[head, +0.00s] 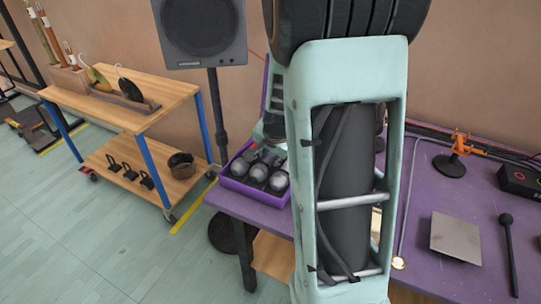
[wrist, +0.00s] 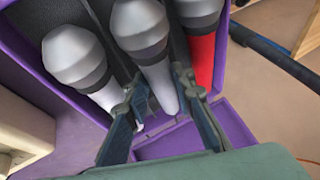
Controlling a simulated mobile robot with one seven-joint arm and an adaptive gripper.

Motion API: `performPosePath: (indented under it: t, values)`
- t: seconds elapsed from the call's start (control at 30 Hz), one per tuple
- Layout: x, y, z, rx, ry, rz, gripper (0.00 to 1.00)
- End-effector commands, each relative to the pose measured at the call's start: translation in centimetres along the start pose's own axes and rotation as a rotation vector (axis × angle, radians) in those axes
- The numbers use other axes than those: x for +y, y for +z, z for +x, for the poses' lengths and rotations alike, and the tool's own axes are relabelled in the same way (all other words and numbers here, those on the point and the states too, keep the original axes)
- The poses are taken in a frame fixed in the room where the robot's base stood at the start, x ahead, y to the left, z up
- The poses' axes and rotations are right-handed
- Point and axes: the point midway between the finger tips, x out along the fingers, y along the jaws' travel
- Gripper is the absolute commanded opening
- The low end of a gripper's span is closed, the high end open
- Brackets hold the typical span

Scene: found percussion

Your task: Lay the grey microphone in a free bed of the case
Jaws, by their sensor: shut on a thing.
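The purple case (head: 252,195) stands open at the left end of the purple table. In the wrist view the case (wrist: 238,132) has dark beds holding three microphones with silver heads. My gripper (wrist: 160,82) is shut on the middle one, the grey microphone (wrist: 158,78), which has a pale grey body. It lines up with the beds, between its two neighbours; I cannot tell whether it rests on the bed's floor. On its left is another pale-bodied microphone (wrist: 80,62), on its right a red-bodied microphone (wrist: 201,58). In the head view my arm hides part of the case.
The purple table (head: 415,215) carries a grey plate (head: 456,237), a black mallet (head: 509,250), an orange clamp (head: 457,148) and a black box (head: 520,181) at right. A speaker on a stand (head: 203,30) rises behind the case. A wooden trolley (head: 120,105) stands left.

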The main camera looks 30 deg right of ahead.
Motion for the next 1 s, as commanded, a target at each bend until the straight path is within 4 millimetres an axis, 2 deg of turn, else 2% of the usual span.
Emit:
performPosePath:
  t: [0.77,0.8,0.93,1.0]
  values:
    - [-0.01,-0.02,0.07,0.001,-0.001,0.000,0.00]
    - [-0.01,-0.01,0.07,0.001,-0.001,0.000,0.26]
    - [0.01,-0.01,0.08,0.001,-0.001,0.000,0.41]
    - [0.04,0.01,0.09,0.001,0.000,0.000,0.43]
